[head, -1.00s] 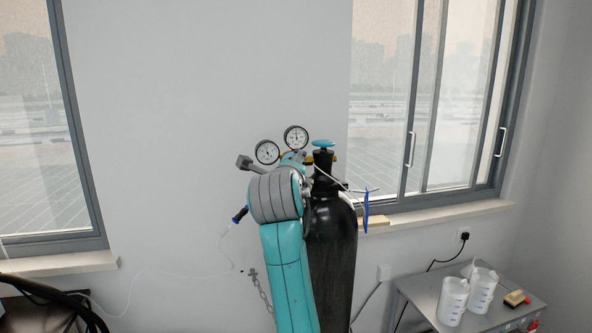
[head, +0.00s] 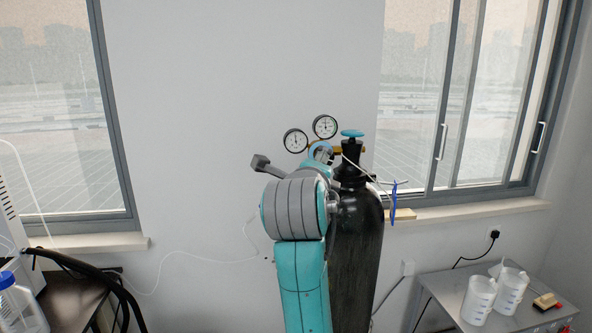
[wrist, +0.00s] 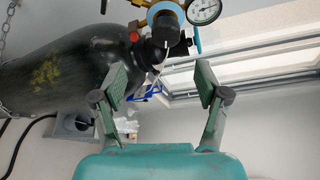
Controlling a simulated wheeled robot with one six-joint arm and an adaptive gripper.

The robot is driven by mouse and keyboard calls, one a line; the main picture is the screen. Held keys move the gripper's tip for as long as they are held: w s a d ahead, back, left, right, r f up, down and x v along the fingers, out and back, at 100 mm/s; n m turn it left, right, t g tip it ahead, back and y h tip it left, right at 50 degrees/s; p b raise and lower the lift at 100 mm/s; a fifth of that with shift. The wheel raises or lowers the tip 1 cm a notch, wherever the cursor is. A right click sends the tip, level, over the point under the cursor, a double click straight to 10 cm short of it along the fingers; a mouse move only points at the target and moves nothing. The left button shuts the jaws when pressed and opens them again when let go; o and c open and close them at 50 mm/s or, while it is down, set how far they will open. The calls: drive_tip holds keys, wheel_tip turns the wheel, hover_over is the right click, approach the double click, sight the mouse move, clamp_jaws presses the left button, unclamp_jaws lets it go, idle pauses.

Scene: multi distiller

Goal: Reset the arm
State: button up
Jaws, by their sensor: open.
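My teal and grey arm (head: 300,270) rises in the middle of the head view, in front of a black gas cylinder (head: 362,240). The arm hides part of the cylinder, and I cannot see my fingers in that view. In the wrist view my gripper (wrist: 160,82) is open, with a wide gap and nothing held between its two green-padded fingers. The cylinder also shows there (wrist: 60,75), lying sideways in the picture behind the left finger. The brass and blue regulator (wrist: 165,14) and a gauge (wrist: 206,10) appear beyond the fingertips.
Two round gauges (head: 325,127) and a teal valve knob (head: 352,133) sit at the cylinder top. A metal table (head: 455,300) with white beakers (head: 479,299) stands at right. A dark bench (head: 75,295) with black hoses (head: 112,285) is at left.

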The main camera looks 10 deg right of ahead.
drive_tip(key=s+d+f+n+y, duration=0.1)
drive_tip(key=s+f+n, duration=0.25)
drive_tip(key=f, duration=0.65)
drive_tip(key=s+f+n+y, duration=0.15)
drive_tip(key=f+n, duration=0.25)
drive_tip(key=f, duration=0.7)
drive_tip(key=s+d+f+n+y, duration=0.1)
drive_tip(key=s+f+n, duration=0.25)
drive_tip(key=f, duration=0.65)
drive_tip(key=s+f+n, duration=0.5)
drive_tip(key=s+f, duration=0.3)
drive_tip(key=f, duration=0.1)
drive_tip(key=s+d+f+n+y, duration=0.1)
drive_tip(key=s+f+n+y, duration=0.35)
drive_tip(key=s, duration=1.45)
drive_tip(key=s+d+r+n+h, duration=0.1)
drive_tip(key=s+n, duration=0.4)
drive_tip(key=s, duration=1.5)
drive_tip(key=shift+d+r+g+h, duration=0.15)
drive_tip(key=shift+r+g+h, duration=0.15)
drive_tip(key=shift+h, duration=0.3)
